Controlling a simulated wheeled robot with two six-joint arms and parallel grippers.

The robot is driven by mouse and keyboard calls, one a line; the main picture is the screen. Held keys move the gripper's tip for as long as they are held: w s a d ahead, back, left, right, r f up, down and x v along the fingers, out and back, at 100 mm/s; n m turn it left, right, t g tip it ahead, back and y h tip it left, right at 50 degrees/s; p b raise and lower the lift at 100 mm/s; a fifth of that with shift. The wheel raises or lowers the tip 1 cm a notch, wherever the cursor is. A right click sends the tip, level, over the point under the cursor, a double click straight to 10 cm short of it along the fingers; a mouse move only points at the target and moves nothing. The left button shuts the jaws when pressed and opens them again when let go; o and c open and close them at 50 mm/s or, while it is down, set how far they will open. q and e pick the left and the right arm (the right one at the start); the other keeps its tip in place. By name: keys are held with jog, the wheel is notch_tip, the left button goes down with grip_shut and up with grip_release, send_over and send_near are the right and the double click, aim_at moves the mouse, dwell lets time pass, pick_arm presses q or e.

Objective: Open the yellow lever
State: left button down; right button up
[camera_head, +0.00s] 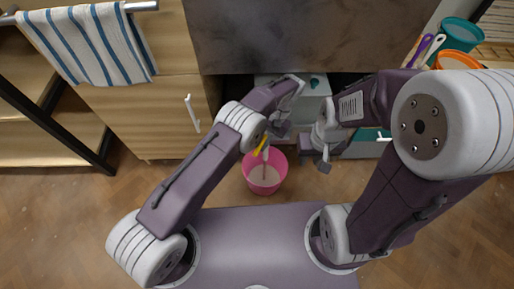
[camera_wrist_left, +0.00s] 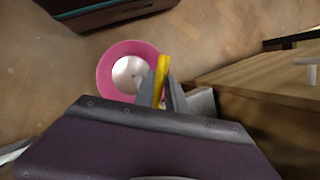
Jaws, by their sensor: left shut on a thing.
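The yellow lever (camera_head: 260,146) shows beside my left gripper (camera_head: 270,137) in the head view, above the pink bucket (camera_head: 279,173). In the left wrist view the yellow lever (camera_wrist_left: 162,76) stands up between the fingers of my left gripper (camera_wrist_left: 161,95), which is shut on it. The part that the lever is fixed to is hidden behind my arm. The pink bucket (camera_wrist_left: 105,75) has a pale round area inside. A thin brownish streak runs below the lever into the bucket; I cannot tell what it is. My right gripper (camera_head: 322,157) hangs to the right of the bucket; its jaw state is unclear.
A wooden cabinet (camera_head: 150,118) with a white handle (camera_head: 192,113) stands at the left. A striped towel (camera_head: 88,42) hangs on a rail above it. A dark counter (camera_head: 300,35) lies behind my arms. A teal bucket (camera_head: 461,34) and an orange container (camera_head: 457,61) are at the right.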

dwell(0.3)
pick_arm(q)
jog(key=c, duration=1.4)
grip_release()
